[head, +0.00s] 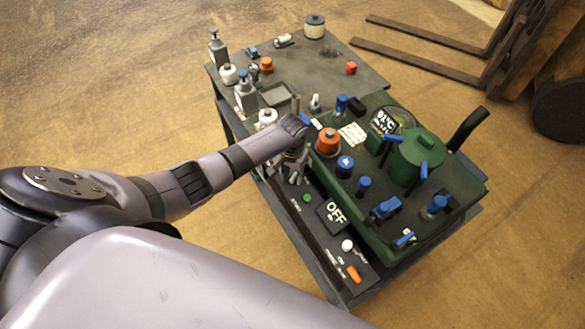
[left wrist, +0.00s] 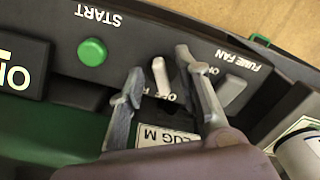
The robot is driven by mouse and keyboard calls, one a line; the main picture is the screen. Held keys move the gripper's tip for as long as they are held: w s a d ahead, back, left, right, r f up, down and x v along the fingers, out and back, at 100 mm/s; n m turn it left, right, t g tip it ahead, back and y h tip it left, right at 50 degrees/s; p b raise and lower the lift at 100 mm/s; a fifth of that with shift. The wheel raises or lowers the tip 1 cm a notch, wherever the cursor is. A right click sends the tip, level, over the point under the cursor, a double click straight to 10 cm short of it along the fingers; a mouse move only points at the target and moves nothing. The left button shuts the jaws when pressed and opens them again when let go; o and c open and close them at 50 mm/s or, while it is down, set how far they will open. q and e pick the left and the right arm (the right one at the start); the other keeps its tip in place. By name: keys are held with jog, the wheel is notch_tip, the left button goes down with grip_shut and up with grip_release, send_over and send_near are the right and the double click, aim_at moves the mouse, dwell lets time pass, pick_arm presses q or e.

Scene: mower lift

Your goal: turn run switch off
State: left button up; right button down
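A small pale toggle switch (left wrist: 161,76) stands on the dark panel in the left wrist view, with partly hidden lettering that includes "OFF" beside it. I cannot read its full label, so I cannot confirm that it is the run switch. My left gripper (left wrist: 165,92) is open, with one finger on each side of the toggle and visible gaps between. In the head view my left gripper (head: 294,172) points down over the panel's left end and hides the toggle. My right gripper is in neither view.
A green START button (left wrist: 92,52) and a FUME FAN rocker (left wrist: 233,88) flank the toggle. The green machine (head: 452,186) stands behind; bottles crowd the cart's left edge.

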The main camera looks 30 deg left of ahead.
aim_at(293, 178)
pick_arm(q)
notch_tip(293, 178, up, 12)
dwell(0.4)
jog(key=shift+f, duration=0.15)
jog(key=s+d+f+m+t+h, duration=0.1)
jog(key=s+d, duration=0.3)
jog(key=s, duration=0.3)
jog(key=s+d+f+m+t, duration=0.1)
jog(key=s+d, duration=0.3)
jog(key=s, duration=0.2)
jog(key=s+a+r+t, duration=0.25)
jog(key=s+r, duration=0.45)
jog(key=s, duration=0.5)
notch_tip(293, 178, down, 30)
jog(key=s+g+b, duration=0.1)
jog(key=g+b, duration=0.1)
jog(key=b, duration=0.2)
jog(key=s+a+f+b, duration=0.2)
jog(key=s+f, duration=0.6)
jog(key=f, duration=0.2)
jog(key=s+a+f+g+y+b, duration=0.1)
jog(key=s+f+b, duration=0.1)
jog(key=s+f, duration=0.7)
jog(key=shift+a+f, duration=0.35)
jog(key=shift+f, duration=0.35)
